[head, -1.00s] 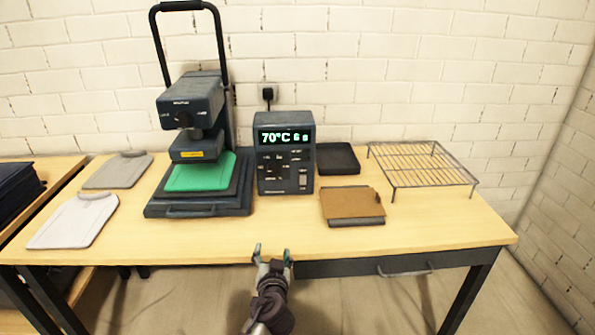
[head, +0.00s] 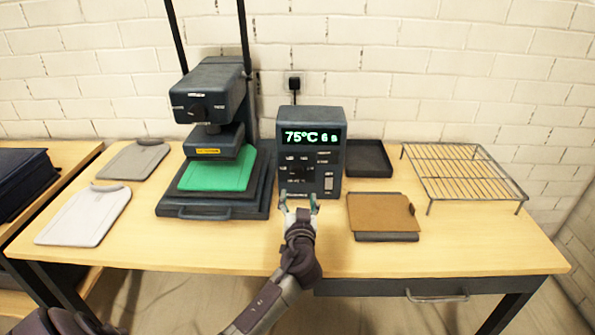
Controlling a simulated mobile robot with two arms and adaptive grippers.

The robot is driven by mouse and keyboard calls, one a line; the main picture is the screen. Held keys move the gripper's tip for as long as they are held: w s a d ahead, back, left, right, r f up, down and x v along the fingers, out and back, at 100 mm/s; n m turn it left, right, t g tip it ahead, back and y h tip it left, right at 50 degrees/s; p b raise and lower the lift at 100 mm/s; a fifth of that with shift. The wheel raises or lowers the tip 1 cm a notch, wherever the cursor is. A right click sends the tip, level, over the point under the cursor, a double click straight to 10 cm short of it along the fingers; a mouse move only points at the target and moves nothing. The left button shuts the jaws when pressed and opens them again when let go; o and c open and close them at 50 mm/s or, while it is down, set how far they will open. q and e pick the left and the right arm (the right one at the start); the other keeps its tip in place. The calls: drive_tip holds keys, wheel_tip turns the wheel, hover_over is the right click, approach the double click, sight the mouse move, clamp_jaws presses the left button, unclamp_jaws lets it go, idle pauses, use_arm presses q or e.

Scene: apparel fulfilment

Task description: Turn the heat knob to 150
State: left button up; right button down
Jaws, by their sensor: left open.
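The dark control box (head: 333,187) stands on the table, and its lit display (head: 311,136) reads 75°C 6 s. Small dark controls and labels sit below the display; I cannot clearly tell which one is the heat knob. My left gripper (head: 299,199) is open and empty, with its two fingers pointing at the lower front of the box. The fingers overlap the bottom edge of the box in the picture; I cannot tell whether they touch it. My right gripper is not in view.
A heat press (head: 212,207) with a green pad (head: 215,176) stands left of the box. Right of it are a dark tray (head: 366,158), a brown sheet on a dark plate (head: 382,214) and a wire rack (head: 465,172). Two grey garment-shaped pieces (head: 84,217) lie at left.

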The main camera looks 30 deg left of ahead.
sight(297, 173)
use_arm(q)
drive_tip(key=p+x, duration=0.1)
drive_tip(key=x, duration=0.8)
drive_tip(key=shift+w+a, duration=0.2)
drive_tip(key=shift+w, duration=0.15)
drive_tip(key=shift+w+a, duration=0.35)
drive_tip(key=shift+w, duration=0.2)
drive_tip(key=shift+w+a+f, duration=0.1)
drive_tip(key=shift+w+a, duration=0.05)
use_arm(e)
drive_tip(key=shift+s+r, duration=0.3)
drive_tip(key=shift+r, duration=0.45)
use_arm(q)
drive_tip(key=shift+c, duration=0.7)
drive_tip(key=c, duration=1)
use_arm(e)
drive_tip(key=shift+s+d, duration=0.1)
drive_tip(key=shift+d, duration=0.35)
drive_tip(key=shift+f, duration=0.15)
